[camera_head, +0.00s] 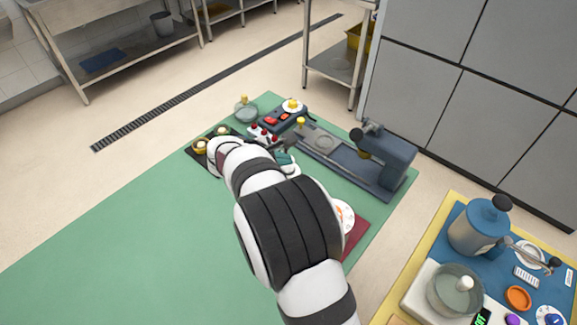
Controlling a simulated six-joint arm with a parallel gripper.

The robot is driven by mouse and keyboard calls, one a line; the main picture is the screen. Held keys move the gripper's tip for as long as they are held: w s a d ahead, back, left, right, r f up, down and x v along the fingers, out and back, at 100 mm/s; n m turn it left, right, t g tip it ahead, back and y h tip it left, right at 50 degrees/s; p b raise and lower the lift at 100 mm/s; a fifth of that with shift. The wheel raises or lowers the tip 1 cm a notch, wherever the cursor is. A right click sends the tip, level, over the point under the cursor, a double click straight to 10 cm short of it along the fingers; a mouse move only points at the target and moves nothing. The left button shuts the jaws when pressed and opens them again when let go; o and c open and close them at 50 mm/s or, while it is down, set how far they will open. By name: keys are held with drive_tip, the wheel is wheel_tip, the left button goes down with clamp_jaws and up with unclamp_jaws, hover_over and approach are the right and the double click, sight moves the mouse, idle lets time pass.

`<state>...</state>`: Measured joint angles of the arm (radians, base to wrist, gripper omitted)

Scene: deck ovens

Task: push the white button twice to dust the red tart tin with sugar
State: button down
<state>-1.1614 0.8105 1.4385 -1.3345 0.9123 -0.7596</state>
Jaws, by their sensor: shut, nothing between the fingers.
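My arm reaches away over the green table. My gripper (290,143) seems to be the small dark shape just past my wrist, beside the grey-blue machine's base; its fingers look shut and empty. Near it is a dark control box (282,118) with red rectangular switches and a white round piece with a yellow top (292,105). I cannot tell which part is the white button. Small red-topped pieces (263,132) stand in front of the box. The red tart tin cannot be made out for certain. A teal item (286,160) is partly hidden by my arm.
A grey-blue machine (390,160) with a long base stands to the right of my gripper. A dark tray (193,153) with small round items lies left of my wrist. A plate on a red mat (357,235) is partly behind my arm. The green table's left half (130,240) is clear.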

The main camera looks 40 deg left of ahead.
drive_tip(key=shift+f, duration=0.2)
drive_tip(key=shift+f, duration=0.45)
idle(0.8)
drive_tip(key=shift+r, duration=0.85)
drive_tip(key=shift+r, duration=2.55)
